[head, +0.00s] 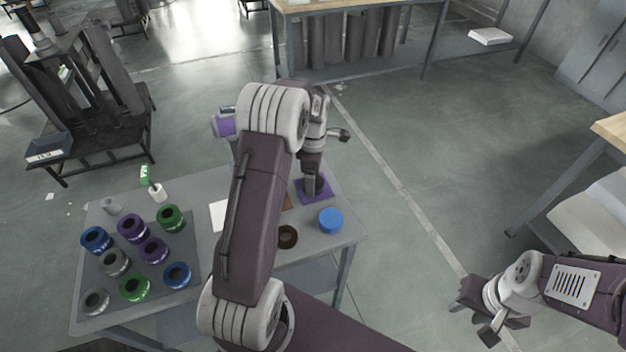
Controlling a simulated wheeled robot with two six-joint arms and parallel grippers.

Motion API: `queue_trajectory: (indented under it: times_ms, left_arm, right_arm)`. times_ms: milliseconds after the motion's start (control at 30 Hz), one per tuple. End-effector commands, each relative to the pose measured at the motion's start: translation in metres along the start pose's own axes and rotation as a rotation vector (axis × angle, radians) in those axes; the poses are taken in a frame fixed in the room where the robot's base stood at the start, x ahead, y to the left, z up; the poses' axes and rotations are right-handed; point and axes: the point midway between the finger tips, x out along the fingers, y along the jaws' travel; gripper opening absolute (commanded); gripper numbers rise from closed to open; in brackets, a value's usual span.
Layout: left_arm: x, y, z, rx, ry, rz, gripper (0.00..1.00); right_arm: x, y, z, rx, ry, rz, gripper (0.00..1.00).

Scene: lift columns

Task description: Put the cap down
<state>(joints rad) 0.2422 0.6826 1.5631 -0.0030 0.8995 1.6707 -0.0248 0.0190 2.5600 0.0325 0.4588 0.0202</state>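A round blue cap-like piece (331,220) lies on the grey table near its right edge. My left gripper (314,187) points down at a purple square piece (304,196) behind it. The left fingers are small and dark, so I cannot tell whether they are open or hold a cap. My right gripper (476,318) is at the lower right, off the table, with its fingers apart and nothing visible between them. My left arm hides the middle of the table.
Several coloured ring-topped pieces stand on a grey mat (190,268) at the left of the table (321,256). A dark brown ring (288,237) lies beside my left arm. A white sheet (218,214) is partly hidden. Open floor lies to the right.

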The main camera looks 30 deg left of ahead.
Motion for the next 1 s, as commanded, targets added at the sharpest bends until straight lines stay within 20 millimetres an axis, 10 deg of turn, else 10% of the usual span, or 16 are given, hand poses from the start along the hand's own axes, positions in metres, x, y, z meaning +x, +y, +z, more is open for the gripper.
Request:
queue_trajectory:
  times_ms: [300, 667, 767, 1000]
  left_arm:
    - [-0.083, 0.001, 0.0, 0.0, -0.001, 0.006, 0.83]
    - [-0.107, -0.002, 0.002, 0.022, -0.001, 0.002, 0.83]
    - [-0.1, -0.022, 0.014, 0.238, -0.004, 0.011, 0.83]
    - [-0.061, -0.14, 0.047, 1.313, 0.014, 0.083, 0.83]
  right_arm:
    - [-0.013, 0.0, -0.001, 0.0, 0.0, 0.0, 0.36]
    - [-0.015, 0.0, -0.002, 0.0, 0.0, 0.0, 0.36]
    - [-0.015, 0.0, -0.002, 0.0, 0.0, 0.0, 0.36]
    - [-0.015, 0.0, -0.002, 0.0, 0.0, 0.0, 0.36]
